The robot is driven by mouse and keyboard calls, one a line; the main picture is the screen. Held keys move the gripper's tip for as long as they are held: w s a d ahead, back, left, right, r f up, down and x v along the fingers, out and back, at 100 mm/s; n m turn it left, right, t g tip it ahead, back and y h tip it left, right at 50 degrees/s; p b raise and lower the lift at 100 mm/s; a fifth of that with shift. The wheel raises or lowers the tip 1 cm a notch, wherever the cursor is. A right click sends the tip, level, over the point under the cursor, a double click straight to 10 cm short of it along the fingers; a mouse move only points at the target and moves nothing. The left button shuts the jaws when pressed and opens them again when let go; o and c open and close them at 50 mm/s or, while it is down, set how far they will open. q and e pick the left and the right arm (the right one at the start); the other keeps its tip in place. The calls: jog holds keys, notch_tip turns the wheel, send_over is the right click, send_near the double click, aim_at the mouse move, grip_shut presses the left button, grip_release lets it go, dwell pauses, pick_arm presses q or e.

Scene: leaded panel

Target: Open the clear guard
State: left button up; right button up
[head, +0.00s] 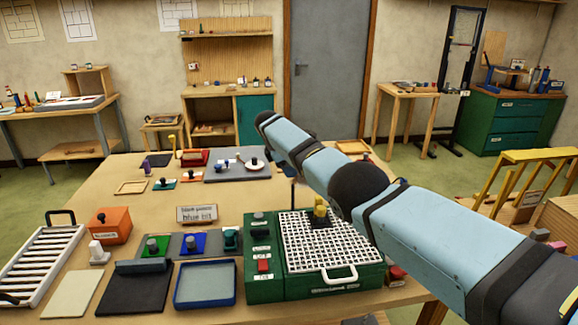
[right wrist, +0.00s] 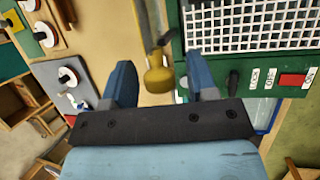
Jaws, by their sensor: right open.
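The green machine (head: 265,285) stands at the front of the bench, with a white grid top (head: 345,250), a white front handle and a red switch. A yellow piece (head: 320,205) on a black part stands at the grid's back edge. I cannot make out the clear guard's transparent sheet. In the right wrist view, a yellow knob (right wrist: 158,79) on a stalk shows between or just beyond the fingers of my right gripper (right wrist: 163,70). That gripper is open, beside the machine, and not closed on the knob. In the head view my arm hides it. My left gripper is out of view.
Left of the machine lie a blue-rimmed tray (head: 205,302), green and blue blocks with knobs, and an orange box (head: 110,226). A small sign (head: 197,214) stands behind them. A grey board (head: 238,170) with small parts lies at the bench's back. Bare bench lies between.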

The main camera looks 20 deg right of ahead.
jog(key=b+v, duration=0.1)
jog(key=v, duration=1.2)
jog(key=shift+r, duration=0.4)
jog(key=shift+a, duration=0.1)
